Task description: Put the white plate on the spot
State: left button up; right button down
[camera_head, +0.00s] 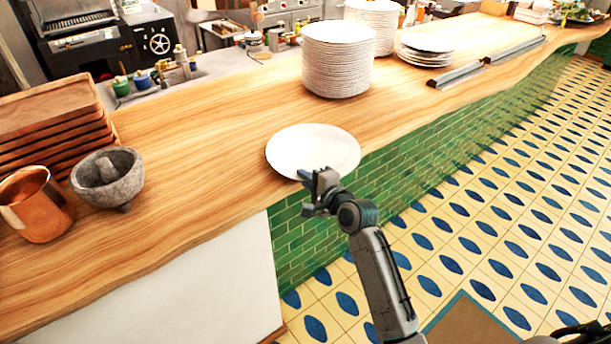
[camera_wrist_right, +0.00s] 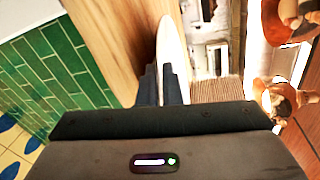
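The white plate (camera_head: 312,150) is at the front edge of the wooden counter in the head view, its near rim reaching the edge. My right gripper (camera_head: 318,184) is at that near rim. In the right wrist view the plate (camera_wrist_right: 170,48) shows nearly edge-on, its rim between the two close-set fingers (camera_wrist_right: 162,86), which look shut on it. I cannot tell whether the plate touches the counter or is held just above it. No marked spot can be made out.
A tall plate stack (camera_head: 337,62) stands behind the plate, with another (camera_head: 372,24) and a low stack (camera_head: 424,50) beyond. Wooden trays (camera_head: 50,110), a stone mortar (camera_head: 122,190) and a copper mug (camera_head: 36,212) are at left. The counter (camera_head: 205,165) between is clear.

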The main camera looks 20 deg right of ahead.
jog(key=shift+f, duration=0.1)
jog(key=c, duration=1.6)
grip_release()
